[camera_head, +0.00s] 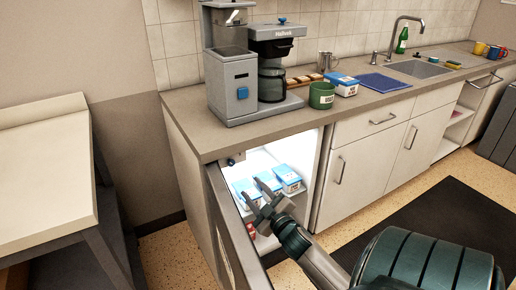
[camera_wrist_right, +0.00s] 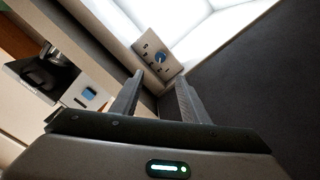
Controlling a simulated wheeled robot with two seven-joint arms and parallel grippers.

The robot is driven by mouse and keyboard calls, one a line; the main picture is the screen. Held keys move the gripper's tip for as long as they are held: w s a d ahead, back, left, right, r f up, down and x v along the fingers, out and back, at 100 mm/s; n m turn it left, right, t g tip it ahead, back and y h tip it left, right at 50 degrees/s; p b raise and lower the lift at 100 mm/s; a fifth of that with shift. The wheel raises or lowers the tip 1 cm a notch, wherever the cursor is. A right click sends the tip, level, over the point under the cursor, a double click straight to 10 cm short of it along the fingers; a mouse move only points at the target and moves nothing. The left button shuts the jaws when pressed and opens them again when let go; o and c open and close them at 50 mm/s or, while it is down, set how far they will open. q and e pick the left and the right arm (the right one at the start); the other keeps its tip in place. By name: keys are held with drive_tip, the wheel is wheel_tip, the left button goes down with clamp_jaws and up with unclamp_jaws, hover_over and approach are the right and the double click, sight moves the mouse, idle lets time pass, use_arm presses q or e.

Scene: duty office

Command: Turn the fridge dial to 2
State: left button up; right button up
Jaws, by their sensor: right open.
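The fridge dial (camera_wrist_right: 159,57) is a small blue knob on a beige panel with dark marks around it, in the right wrist view. I cannot read which mark it points to. In the head view the panel (camera_head: 236,158) sits at the top of the lit opening of the fridge, under the counter. The fridge door (camera_head: 228,232) stands open. My right gripper (camera_head: 257,192) is open and empty in front of the opening, below the panel. In the wrist view its fingertips (camera_wrist_right: 160,77) point toward the dial, apart from it. My left gripper is not in view.
Several blue and white cartons (camera_head: 268,182) stand inside the fridge. A coffee machine (camera_head: 240,92) stands on the counter (camera_head: 200,125) above, with a green mug (camera_head: 321,96) beside it. A pale table (camera_head: 45,180) is at the left. A dark mat (camera_head: 440,230) lies on the floor at right.

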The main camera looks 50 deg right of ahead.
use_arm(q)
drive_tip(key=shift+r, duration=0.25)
use_arm(e)
drive_tip(key=v, duration=0.2)
drive_tip(key=shift+s+a, duration=0.1)
drive_tip(key=shift+s, duration=0.15)
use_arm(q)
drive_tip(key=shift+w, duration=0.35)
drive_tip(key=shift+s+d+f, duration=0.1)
